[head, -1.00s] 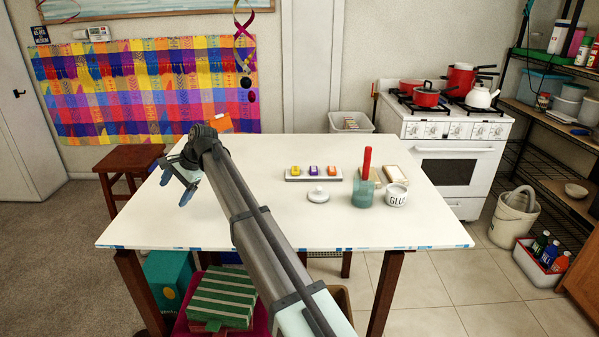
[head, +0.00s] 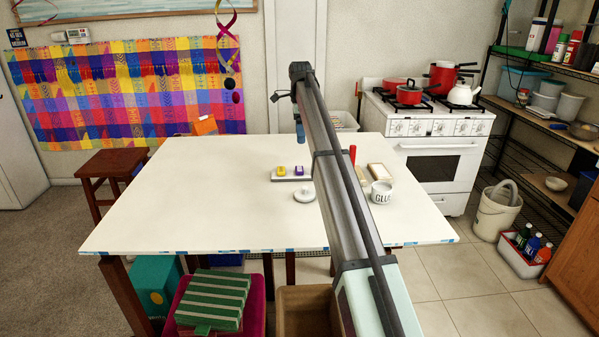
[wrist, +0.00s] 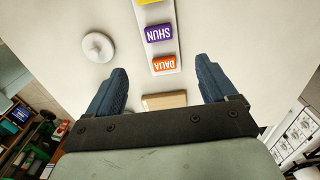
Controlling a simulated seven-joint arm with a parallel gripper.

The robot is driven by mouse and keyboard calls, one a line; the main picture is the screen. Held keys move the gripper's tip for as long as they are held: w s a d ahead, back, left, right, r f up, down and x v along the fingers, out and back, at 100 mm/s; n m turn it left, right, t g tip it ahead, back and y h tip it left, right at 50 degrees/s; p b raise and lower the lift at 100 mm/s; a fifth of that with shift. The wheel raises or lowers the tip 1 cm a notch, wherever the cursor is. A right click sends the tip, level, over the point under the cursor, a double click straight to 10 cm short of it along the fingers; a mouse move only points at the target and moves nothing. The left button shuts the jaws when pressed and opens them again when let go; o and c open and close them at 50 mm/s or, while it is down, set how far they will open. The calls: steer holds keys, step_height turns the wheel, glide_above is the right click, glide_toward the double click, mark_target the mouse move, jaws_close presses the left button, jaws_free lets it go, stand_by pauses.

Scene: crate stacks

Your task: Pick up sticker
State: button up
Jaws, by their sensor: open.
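A narrow white strip (head: 277,176) on the table holds small coloured name tags. The yellow tag (head: 282,170) and purple tag (head: 299,171) show in the head view; the orange one is hidden there behind my arm. In the wrist view the purple tag (wrist: 158,33) reads "SHUN", the orange tag (wrist: 164,64) reads "DALIA", and the yellow tag (wrist: 146,2) is cut off at the top. My gripper (wrist: 162,78) is open and empty above the table, its blue fingers on either side of the orange tag in the picture. I cannot identify a separate sticker.
A white round lid (head: 304,196) lies in front of the strip. A white glue pot (head: 381,193) and a tan block (head: 380,172) stand to the right. A red-handled item (head: 352,154) is partly hidden by my arm. The left table top (head: 180,200) is clear.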

mark_target(299, 168)
steer(key=f, duration=1.3)
steer(key=shift+s+a+f, duration=0.1)
steer(key=shift+a+f, duration=0.1)
steer(key=shift+f, duration=0.05)
steer(key=c, duration=1.1)
